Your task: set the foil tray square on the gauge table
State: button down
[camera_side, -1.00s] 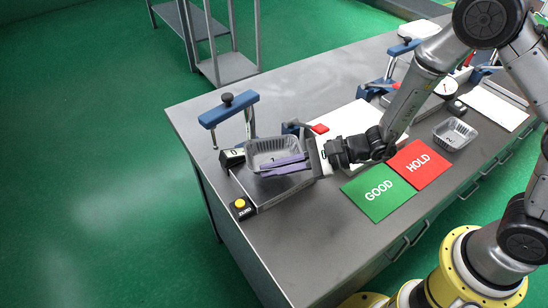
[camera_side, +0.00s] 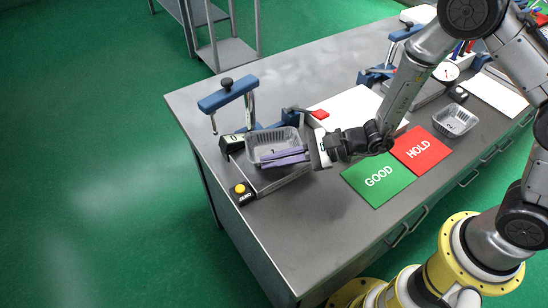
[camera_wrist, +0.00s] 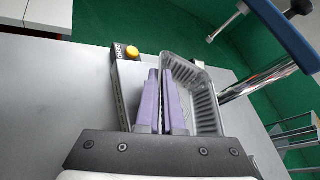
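The clear-grey foil tray (camera_side: 258,138), marked 1, is at the gauge table (camera_side: 272,184), between the readout and my gripper; it also shows in the wrist view (camera_wrist: 207,96). My gripper (camera_side: 285,157) has its two purple fingers close together at the tray's near side. In the wrist view the fingers (camera_wrist: 160,95) appear shut on the tray's side wall, with a thin gap between them. The tray sits low over the gauge table and looks slightly turned against its edges. Whether its whole base touches is hidden.
A blue clamp (camera_side: 228,93) stands behind the tray, near a readout (camera_side: 231,143) showing 0. A yellow zero button (camera_side: 240,188) is at the front left. Green GOOD (camera_side: 378,180) and red HOLD (camera_side: 420,149) cards lie right. A second tray (camera_side: 455,121), marked 2, stands farther right.

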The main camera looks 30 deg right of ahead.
jog(key=shift+f, duration=0.4)
jog(key=c, duration=1)
grip_release()
jog(key=shift+f, duration=0.1)
jog(key=v, duration=1.4)
jog(key=s+a+r+n+g+y, duration=0.1)
jog(key=a+r+n, duration=0.15)
jog(key=r, duration=0.25)
jog(key=s+a+r+n+g+y, duration=0.1)
jog(key=r+n, duration=0.3)
jog(key=r, duration=0.1)
jog(key=s+r+n+g+h, duration=0.3)
jog(key=s+r+n, duration=0.1)
jog(key=s+n, duration=0.4)
jog(key=s+d+n+t+h, duration=0.1)
jog(key=s+d+h, duration=0.1)
jog(key=d, duration=0.3)
jog(key=s+d+n+t+h, duration=0.1)
jog(key=s+d+n+h, duration=0.1)
jog(key=d+h, duration=0.3)
jog(key=s+d+n+t+h, duration=0.1)
jog(key=s+d+h, duration=0.1)
jog(key=d, duration=0.4)
jog(key=shift+d+h, duration=0.1)
jog(key=shift+h, duration=0.8)
